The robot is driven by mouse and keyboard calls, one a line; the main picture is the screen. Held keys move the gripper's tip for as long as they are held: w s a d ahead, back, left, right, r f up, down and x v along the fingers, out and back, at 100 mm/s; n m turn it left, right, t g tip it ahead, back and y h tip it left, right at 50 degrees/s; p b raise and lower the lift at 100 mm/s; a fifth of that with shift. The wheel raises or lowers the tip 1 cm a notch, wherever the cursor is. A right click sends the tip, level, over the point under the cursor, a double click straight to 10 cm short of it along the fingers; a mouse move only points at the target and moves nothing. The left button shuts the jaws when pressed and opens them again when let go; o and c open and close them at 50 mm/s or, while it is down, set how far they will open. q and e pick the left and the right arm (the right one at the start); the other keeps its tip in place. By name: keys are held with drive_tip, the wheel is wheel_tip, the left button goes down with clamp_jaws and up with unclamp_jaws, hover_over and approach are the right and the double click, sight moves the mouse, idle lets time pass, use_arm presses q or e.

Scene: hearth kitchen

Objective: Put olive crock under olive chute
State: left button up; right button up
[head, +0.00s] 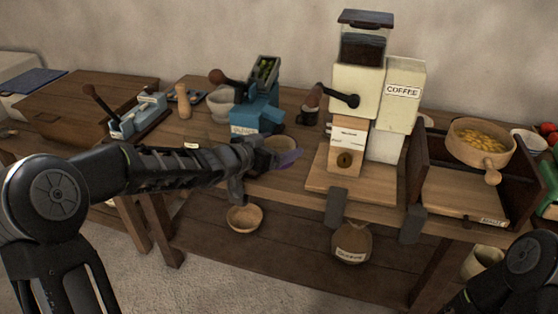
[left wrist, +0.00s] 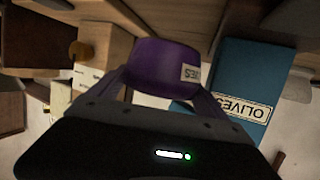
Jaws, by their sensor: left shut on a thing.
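The olive crock (left wrist: 160,62) is a small purple pot with a white label reading OLIVES in the left wrist view. My left gripper (left wrist: 163,88) is shut on it. In the head view the crock (head: 291,158) is partly hidden by my left gripper (head: 262,165), near the table's front edge. The blue olive machine (head: 262,115), with olives in its top hopper and an OLIVES label, stands just behind and left of the crock. It also shows right of the crock in the left wrist view (left wrist: 238,80). I cannot make out its chute mouth clearly.
A coffee grinder (head: 357,85) stands on a wooden board (head: 375,190) to the right. A mortar (head: 221,105) and a dark mug (head: 308,116) are near the olive machine. A bowl (head: 244,218) and a labelled jar (head: 352,243) sit on the lower shelf.

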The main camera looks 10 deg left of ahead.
use_arm(q)
wheel_tip(320, 180, down, 5)
drive_tip(key=shift+r+b, duration=0.2)
drive_tip(key=shift+b, duration=0.75)
drive_tip(key=shift+w, duration=0.25)
drive_tip(key=shift+f, duration=0.1)
drive_tip(key=shift+f, duration=0.1)
drive_tip(key=o, duration=1.8)
drive_tip(key=shift+f, duration=0.1)
